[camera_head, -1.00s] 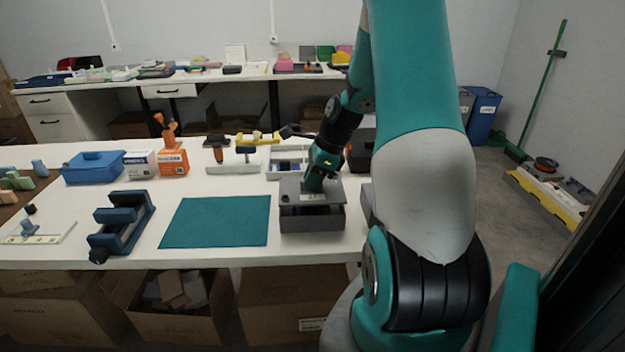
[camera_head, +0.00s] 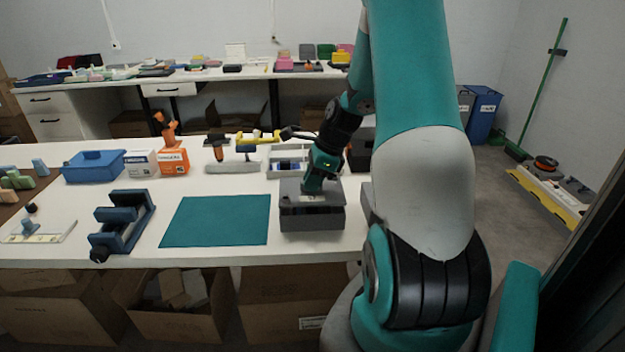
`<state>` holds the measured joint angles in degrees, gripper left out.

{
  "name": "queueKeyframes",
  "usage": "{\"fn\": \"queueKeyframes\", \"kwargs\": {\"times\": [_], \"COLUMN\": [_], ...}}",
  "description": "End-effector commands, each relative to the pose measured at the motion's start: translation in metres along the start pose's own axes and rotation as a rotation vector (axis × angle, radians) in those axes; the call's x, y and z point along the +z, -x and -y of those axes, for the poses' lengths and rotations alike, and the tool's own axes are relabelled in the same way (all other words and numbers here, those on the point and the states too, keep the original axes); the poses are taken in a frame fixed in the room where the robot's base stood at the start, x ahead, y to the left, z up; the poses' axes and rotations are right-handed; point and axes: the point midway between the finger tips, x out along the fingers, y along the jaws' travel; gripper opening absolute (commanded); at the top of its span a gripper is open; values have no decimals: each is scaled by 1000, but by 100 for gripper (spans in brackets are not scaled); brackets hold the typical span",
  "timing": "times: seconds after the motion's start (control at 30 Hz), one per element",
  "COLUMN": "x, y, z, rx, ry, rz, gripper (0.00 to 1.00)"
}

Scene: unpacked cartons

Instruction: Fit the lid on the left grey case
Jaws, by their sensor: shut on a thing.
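The left grey case (camera_head: 312,219) stands on the white table, right of the teal mat. Its dark grey lid (camera_head: 296,190) is over the case's top, and its edges look close to the rim. I cannot tell whether it is fully seated. My gripper (camera_head: 313,186) is above the lid, pointing down, shut on it near its middle; the fingertips and the grip point are small and partly hidden. Another grey case (camera_head: 366,203) shows only as a sliver at the right, mostly hidden behind my arm.
The teal mat (camera_head: 216,220) lies flat to the left. A blue fixture (camera_head: 122,224) stands farther left. The table's front edge is close to the case.

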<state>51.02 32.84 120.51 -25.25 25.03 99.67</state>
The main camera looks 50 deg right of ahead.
Motion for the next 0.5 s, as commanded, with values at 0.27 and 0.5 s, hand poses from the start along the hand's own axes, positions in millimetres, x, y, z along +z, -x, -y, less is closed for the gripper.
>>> {"fn": "queueKeyframes", "kwargs": {"times": [0.27, 0.5], "x": [-3, -6], "y": [-7, -14], "z": [0, 0], "rx": [1, 1], "ry": [0, 0], "rz": [0, 0], "gripper": [0, 0]}}
